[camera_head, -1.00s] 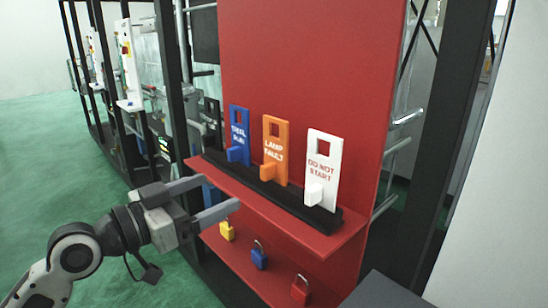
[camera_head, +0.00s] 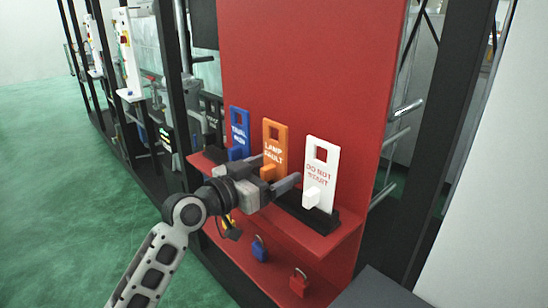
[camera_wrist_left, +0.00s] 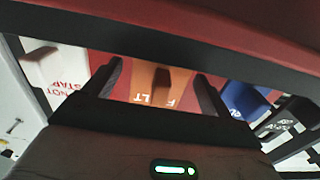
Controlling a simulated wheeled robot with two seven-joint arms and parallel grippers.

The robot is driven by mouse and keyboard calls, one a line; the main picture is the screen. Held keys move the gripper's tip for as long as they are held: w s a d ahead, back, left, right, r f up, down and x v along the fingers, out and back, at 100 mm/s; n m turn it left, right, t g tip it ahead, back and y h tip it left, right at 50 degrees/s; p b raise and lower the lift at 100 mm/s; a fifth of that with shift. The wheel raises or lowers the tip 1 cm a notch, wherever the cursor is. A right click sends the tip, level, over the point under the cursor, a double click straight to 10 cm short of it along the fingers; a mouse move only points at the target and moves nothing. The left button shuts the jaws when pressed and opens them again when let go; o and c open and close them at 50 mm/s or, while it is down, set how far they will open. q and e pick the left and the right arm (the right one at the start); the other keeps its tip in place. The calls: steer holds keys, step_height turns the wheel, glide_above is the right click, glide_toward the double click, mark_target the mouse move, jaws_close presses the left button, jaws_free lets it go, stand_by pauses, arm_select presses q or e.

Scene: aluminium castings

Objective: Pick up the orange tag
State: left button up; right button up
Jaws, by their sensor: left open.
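The orange tag (camera_head: 275,137), lettered "LAMP FAULT", stands upright in a black holder on the red shelf, between a blue tag and a white tag. My left gripper (camera_head: 272,173) is open in front of it, one finger to each side of its orange grip block. In the left wrist view the orange tag (camera_wrist_left: 148,88) shows between the two fingers, upside down, with its block between them. Whether either finger touches the block I cannot tell. The tag's lower part is hidden by the gripper in the head view. My right gripper is not in view.
The white "DO NOT START" tag (camera_head: 321,160) is close to the right finger. The blue tag (camera_head: 239,130) is on the left, with a black tag (camera_head: 212,115) beyond. Red panel (camera_head: 310,60) stands behind. Padlocks, including a red one (camera_head: 299,284), hang below the shelf (camera_head: 318,240).

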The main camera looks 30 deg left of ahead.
arm_select(q)
steer(key=shift+w+d, duration=0.1)
steer(key=shift+w, duration=0.2)
steer(key=c, duration=1.1)
